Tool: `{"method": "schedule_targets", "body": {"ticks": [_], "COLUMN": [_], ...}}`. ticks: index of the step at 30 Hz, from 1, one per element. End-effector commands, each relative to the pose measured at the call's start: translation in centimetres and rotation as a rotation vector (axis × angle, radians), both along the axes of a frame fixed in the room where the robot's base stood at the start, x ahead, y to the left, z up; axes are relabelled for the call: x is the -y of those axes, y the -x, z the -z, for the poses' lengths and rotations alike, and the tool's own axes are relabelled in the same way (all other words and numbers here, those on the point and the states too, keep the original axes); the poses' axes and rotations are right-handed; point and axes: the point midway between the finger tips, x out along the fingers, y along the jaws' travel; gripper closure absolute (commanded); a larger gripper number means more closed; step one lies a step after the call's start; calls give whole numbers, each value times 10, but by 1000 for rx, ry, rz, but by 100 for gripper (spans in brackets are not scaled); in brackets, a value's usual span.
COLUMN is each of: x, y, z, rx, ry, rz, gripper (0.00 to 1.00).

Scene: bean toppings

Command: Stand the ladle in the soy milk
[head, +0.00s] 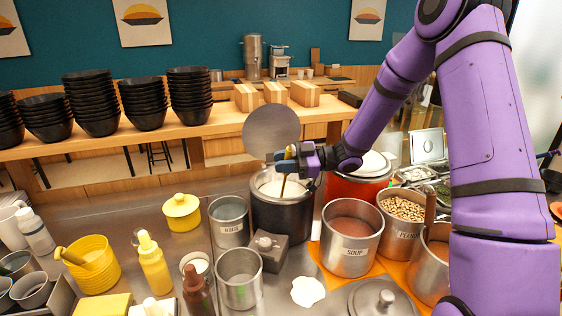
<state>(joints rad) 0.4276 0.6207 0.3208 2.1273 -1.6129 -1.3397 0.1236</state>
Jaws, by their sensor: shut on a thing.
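My gripper (284,163) is over the dark pot (283,222) in the middle of the counter. It is shut on the ladle (283,186), whose thin brown handle points down from the fingers into the pot's mouth. The ladle's lower end is hidden in the pot, and I cannot tell whether it touches the bottom. Pale soy milk (267,187) shows inside the pot's rim. A round grey lid (271,131) stands upright behind the pot's mouth.
A steel pot marked SOUP (352,250) and a peanut pot (403,220) stand to the right, with a red pot (357,188) behind. A RINSE pot (229,222) stands left. A grey box (267,250) sits in front. The counter is crowded.

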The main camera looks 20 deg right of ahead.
Motion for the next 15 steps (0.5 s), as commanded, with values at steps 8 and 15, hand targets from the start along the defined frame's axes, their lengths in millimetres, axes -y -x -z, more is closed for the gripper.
{"method": "schedule_targets", "body": {"ticks": [8,15], "x": [12,12], "y": [23,23], "z": [36,36], "rx": [-114,-114], "ry": [20,20], "rz": [14,14], "gripper": [100,47]}}
